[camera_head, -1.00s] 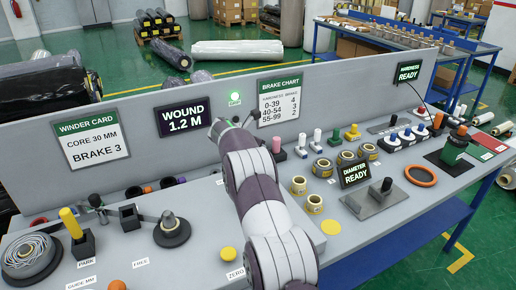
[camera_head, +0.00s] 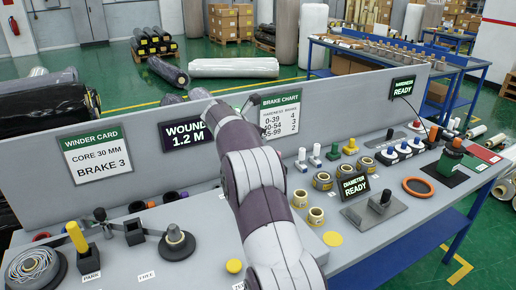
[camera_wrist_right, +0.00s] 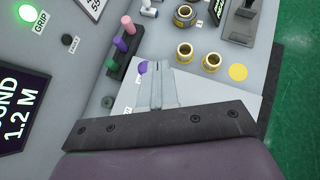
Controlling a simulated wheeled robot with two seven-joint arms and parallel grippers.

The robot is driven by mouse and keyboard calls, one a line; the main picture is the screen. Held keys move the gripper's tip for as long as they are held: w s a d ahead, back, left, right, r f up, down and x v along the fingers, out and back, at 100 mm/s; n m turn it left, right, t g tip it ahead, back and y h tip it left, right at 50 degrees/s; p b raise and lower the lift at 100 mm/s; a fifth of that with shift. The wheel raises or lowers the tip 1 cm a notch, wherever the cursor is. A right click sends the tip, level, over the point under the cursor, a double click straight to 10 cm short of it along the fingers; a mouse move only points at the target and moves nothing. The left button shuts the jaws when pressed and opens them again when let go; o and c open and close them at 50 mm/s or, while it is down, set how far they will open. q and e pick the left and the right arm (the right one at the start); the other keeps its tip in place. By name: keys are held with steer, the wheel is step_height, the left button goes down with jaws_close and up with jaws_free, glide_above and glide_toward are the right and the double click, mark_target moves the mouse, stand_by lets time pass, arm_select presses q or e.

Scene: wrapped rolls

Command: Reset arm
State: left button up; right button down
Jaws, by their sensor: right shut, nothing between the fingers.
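My right arm (camera_head: 262,190) rises from the bottom middle of the head view and covers part of the bench and panel. Its gripper is mostly hidden behind the arm there. In the right wrist view the right gripper (camera_wrist_right: 157,90) has its fingers together, with nothing held between them. The fingers are above the grey bench, and a small purple piece (camera_wrist_right: 143,67) shows beside their tips. I cannot tell whether they touch it. My left gripper is not in view.
The grey panel carries the winder card (camera_head: 96,152), wound display (camera_head: 186,135) and brake chart (camera_head: 280,115).

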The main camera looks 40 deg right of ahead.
steer(key=w+a+f+n+t, duration=0.25)
steer(key=w+n+t, duration=0.4)
steer(key=n, duration=1.25)
steer(key=s+a+f+n+y, duration=0.2)
steer(key=a+f+n+y, duration=0.1)
steer(key=a+n, duration=0.45)
steer(key=s+a+f+n+y, duration=0.1)
steer(key=a+f+n+y, duration=0.3)
steer(key=a+n, duration=0.35)
steer(key=s+a+f+n+g+y, duration=0.1)
steer(key=s+a+f+n+g, duration=0.1)
steer(key=s+a+f+n, duration=0.3)
steer(key=s+a+f+n+g+y, duration=0.1)
steer(key=s+a+n+y, duration=0.1)
steer(key=s+a+n, duration=0.35)
steer(key=s+a+n+g, duration=0.2)
steer(key=s+a+n, duration=0.1)
steer(key=s, duration=0.6)
steer(key=s+a+n+g, duration=0.2)
steer(key=s+a+n, duration=0.1)
steer(key=s, duration=0.7)
steer(key=shift+s+a+f+n, duration=0.2)
steer(key=shift+a+f+n, duration=0.1)
steer(key=shift+f+n, duration=0.15)
